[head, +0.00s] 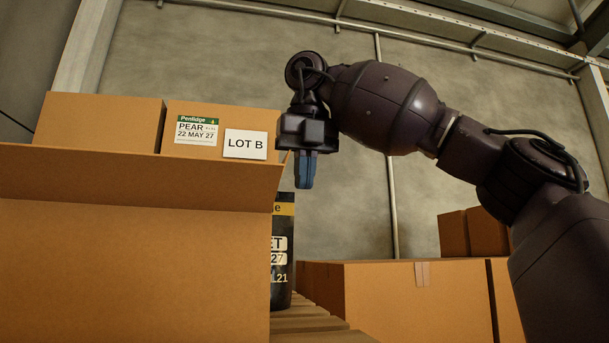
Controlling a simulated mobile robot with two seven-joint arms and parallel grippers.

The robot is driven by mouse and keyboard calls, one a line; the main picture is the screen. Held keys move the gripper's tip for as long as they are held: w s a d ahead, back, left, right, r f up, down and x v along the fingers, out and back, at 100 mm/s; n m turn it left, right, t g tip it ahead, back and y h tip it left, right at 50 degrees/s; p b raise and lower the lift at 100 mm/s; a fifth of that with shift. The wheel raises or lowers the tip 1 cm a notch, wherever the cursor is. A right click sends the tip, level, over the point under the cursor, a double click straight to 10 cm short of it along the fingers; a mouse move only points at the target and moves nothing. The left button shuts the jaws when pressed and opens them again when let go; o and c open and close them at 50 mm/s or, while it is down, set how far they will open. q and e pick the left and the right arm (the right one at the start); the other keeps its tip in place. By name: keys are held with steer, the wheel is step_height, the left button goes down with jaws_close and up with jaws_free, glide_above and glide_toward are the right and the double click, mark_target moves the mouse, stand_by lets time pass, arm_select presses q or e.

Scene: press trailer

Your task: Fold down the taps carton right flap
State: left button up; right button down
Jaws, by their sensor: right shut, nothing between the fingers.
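A large brown carton (130,270) fills the lower left in the head view, close to me. No taps label shows on the face I see, so I cannot confirm its name. Its near flap (130,178) spans the top of that face and angles outward. A thin strip of cardboard (284,168) stands at its right top corner, perhaps the right flap seen nearly edge-on. My right gripper (305,184) is shut and empty, pointing down just right of that strip; I cannot tell whether they touch. The carton's inside is hidden. My left gripper is not in view.
Behind the carton stand a plain box (98,124) and a box labelled PEAR and LOT B (190,148). A dark labelled container (282,255) stands on wooden slats (310,325) right of the carton. More brown boxes (410,300) stand at the lower right.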

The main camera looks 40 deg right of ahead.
arm_select(q)
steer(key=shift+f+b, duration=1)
steer(key=shift+b, duration=0.05)
arm_select(e)
steer(key=w+a+f, duration=0.3)
steer(key=w+a, duration=0.2)
steer(key=a, duration=0.6)
steer(key=shift+w, duration=0.25)
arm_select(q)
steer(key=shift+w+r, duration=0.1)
arm_select(e)
steer(key=shift+d, duration=0.1)
